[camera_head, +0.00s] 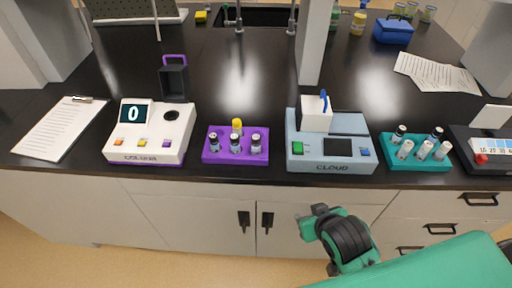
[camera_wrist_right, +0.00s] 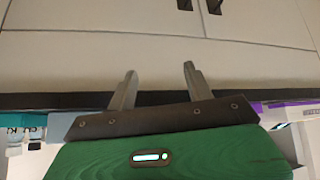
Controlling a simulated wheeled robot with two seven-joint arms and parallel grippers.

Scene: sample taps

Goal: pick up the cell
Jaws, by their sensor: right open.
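The purple rack (camera_head: 235,158) holds dark-capped cells, such as the front middle one (camera_head: 235,144), and a yellow-capped one (camera_head: 237,126) behind. My left gripper is not in view.
Between the racks stands a grey-blue CLOUD meter (camera_head: 300,160) with a white lid (camera_head: 316,120). A white meter (camera_head: 130,150) reading 0 is at left, with a black purple-handled box (camera_head: 174,82) behind. A clipboard (camera_head: 58,130) lies far left. The middle of the black bench (camera_head: 235,70) is clear.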

